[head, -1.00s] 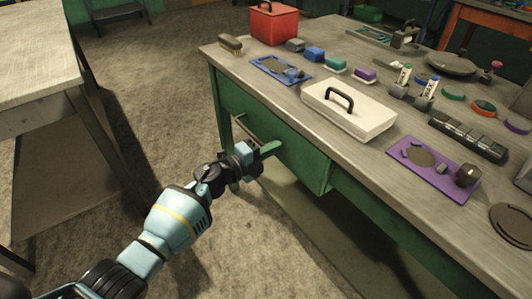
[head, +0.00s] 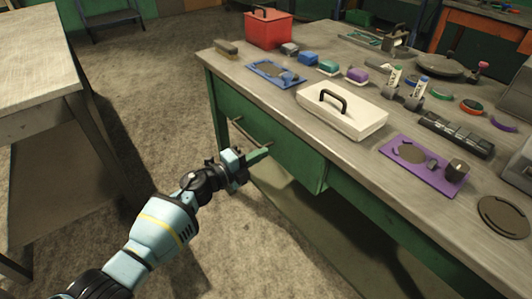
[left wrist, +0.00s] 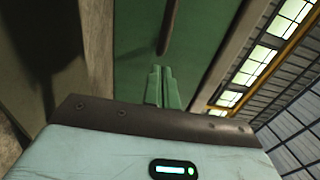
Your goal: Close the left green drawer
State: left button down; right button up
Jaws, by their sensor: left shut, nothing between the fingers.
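The left green drawer (head: 292,153) is under the worktop of the bench, with a long thin bar handle (head: 246,130) across its front. Its front looks close to the bench front; I cannot tell whether it is fully flush. My left gripper (head: 262,153) is shut and empty, with its green fingertips at the drawer front near the right end of the handle. In the left wrist view the closed fingers (left wrist: 163,82) point at the green front, just below the dark handle (left wrist: 168,28). Whether they touch it is unclear. My right gripper is out of view.
The bench top (head: 240,72) carries a red box (head: 268,30), a white case (head: 342,112), a blue mat (head: 268,74), a purple mat (head: 400,160) and several small items. Another table (head: 30,60) stands at left. Bare floor (head: 150,110) lies between them.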

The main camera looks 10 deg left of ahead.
pick_arm(q)
jog(key=p+v, duration=0.1)
jog(key=v, duration=0.9)
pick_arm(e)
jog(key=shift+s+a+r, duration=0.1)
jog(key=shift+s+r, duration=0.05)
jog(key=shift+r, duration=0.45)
pick_arm(q)
jog(key=shift+s+f, duration=0.15)
